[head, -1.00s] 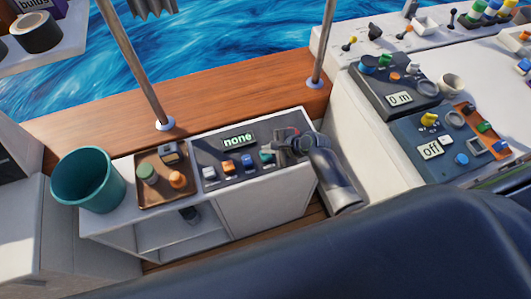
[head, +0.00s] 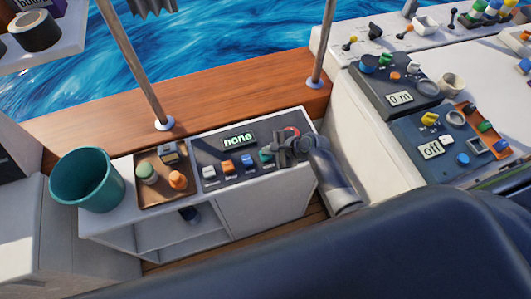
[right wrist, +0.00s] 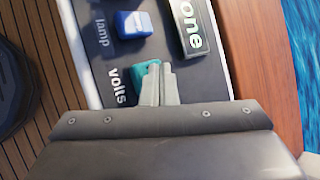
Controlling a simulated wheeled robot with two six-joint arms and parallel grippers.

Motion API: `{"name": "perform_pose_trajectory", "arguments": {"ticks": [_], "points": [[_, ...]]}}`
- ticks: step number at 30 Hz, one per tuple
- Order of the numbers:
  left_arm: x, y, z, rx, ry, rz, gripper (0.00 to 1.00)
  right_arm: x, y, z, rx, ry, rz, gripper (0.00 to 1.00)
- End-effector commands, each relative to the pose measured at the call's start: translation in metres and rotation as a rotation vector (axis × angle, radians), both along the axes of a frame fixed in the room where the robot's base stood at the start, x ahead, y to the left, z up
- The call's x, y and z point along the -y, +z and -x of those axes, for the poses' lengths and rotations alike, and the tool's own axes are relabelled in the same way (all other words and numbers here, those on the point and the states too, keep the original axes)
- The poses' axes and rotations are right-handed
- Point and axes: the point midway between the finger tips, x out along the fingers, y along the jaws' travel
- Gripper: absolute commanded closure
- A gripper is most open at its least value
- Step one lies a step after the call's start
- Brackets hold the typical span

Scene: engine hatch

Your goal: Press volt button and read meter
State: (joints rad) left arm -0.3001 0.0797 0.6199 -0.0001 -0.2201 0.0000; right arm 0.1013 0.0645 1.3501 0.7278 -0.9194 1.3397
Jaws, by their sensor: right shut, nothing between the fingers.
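The meter panel (head: 215,150) is a dark plate on the white cabinet, with a lit display (head: 238,139) reading "none". It carries a row of coloured buttons. The teal volts button (head: 265,155) is at the row's right end. In the right wrist view the same teal button (right wrist: 146,74) sits by the label "volts", partly covered by my fingers. My right gripper (head: 276,153) is shut and empty, its tips (right wrist: 155,72) at the teal button. I cannot tell whether they touch it. My left gripper is not in view.
A blue lamp button (right wrist: 133,24) neighbours the teal one. A red part (head: 291,131) shows behind my right gripper. A brown tray (head: 150,195) with small parts and a teal bucket (head: 88,182) stand left of the panel. Other consoles (head: 430,140) are at the right.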

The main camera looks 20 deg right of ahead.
Motion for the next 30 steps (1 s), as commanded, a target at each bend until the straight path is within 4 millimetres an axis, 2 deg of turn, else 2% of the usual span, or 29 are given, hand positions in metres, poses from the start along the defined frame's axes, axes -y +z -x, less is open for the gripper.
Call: {"name": "perform_pose_trajectory", "arguments": {"ticks": [30], "points": [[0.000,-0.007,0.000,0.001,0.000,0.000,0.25,0.000,-0.012,0.000,-0.002,-0.001,0.000,1.00]]}}
